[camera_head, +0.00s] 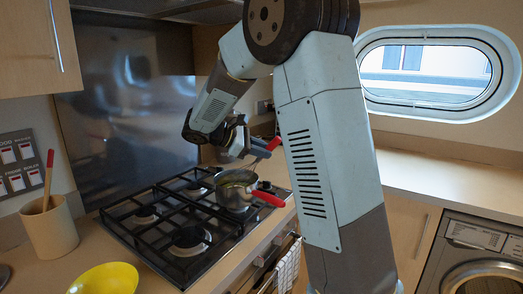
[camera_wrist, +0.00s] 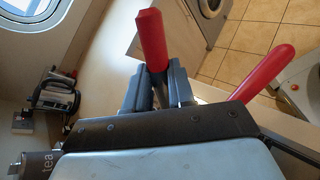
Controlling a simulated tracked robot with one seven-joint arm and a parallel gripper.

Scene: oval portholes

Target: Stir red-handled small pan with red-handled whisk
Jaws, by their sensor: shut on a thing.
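The small steel pan (camera_head: 236,190) with a red handle (camera_head: 269,198) stands on the right front part of the gas hob. Its inside looks dark yellow-green. My gripper (camera_head: 259,150) is above the pan, shut on the red handle of the whisk (camera_head: 274,143). In the wrist view, my gripper (camera_wrist: 163,85) has the red whisk handle (camera_wrist: 152,40) between its fingers, and the pan's red handle (camera_wrist: 265,72) slants to the right.
The black hob grate (camera_head: 160,222) is bare left of the pan. A yellow bowl (camera_head: 105,279) and a beige pot (camera_head: 50,228) holding a red-tipped utensil stand at the left. The right counter (camera_head: 440,172) is clear.

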